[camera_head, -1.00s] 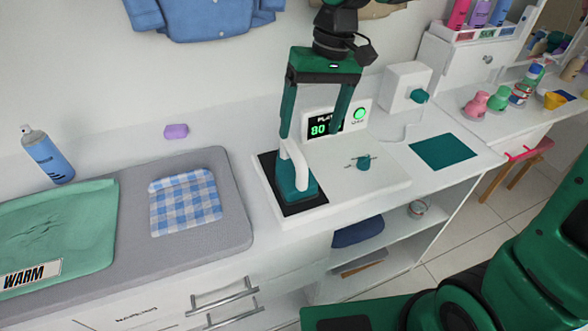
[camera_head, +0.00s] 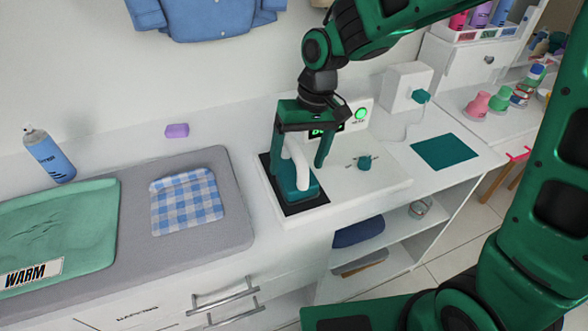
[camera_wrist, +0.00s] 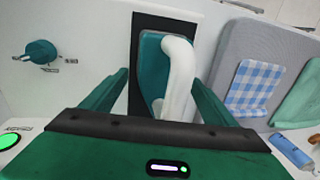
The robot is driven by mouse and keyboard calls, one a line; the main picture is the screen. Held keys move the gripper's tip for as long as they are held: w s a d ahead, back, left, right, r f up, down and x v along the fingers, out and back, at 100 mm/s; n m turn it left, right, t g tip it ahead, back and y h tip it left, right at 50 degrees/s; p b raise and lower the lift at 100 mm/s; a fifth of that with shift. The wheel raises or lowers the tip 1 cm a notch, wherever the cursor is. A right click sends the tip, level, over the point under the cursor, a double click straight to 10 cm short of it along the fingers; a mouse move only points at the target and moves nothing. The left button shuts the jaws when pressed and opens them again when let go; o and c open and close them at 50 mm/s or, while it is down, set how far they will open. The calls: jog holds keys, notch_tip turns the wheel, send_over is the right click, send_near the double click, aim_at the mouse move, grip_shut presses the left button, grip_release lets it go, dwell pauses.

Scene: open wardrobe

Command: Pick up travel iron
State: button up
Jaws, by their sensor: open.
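The travel iron (camera_head: 300,187) has a teal body and a white arched handle. It rests on a black pad (camera_head: 305,206) on the white station. My gripper (camera_head: 297,168) is open and points down over the iron, with one finger on each side of the handle. In the wrist view, my gripper (camera_wrist: 163,85) shows its fingers spread left and right. The iron (camera_wrist: 152,60) with its white handle lies between and beyond them, with a gap on both sides. The fingers partly hide the iron in the head view.
A teal knob (camera_head: 365,162) stands on the white station (camera_head: 375,190) right of the iron. A grey ironing pad (camera_head: 235,235) with a checked cloth (camera_head: 186,203) and a green cloth (camera_head: 60,235) lies to the left. A spray can (camera_head: 48,155) stands behind it.

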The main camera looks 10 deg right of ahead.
aim_at(297, 145)
jog(key=shift+f, duration=0.25)
jog(key=c, duration=0.9)
jog(key=shift+c, duration=0.2)
jog(key=shift+r, duration=0.55)
jog(key=r, duration=0.3)
jog(key=shift+s+a+r, duration=0.25)
jog(key=shift+s+r, duration=0.1)
jog(key=s+a+r, duration=0.5)
jog(key=s+r, duration=0.1)
jog(key=s, duration=0.3)
jog(key=shift+s+r, duration=0.15)
jog(key=shift+s, duration=0.2)
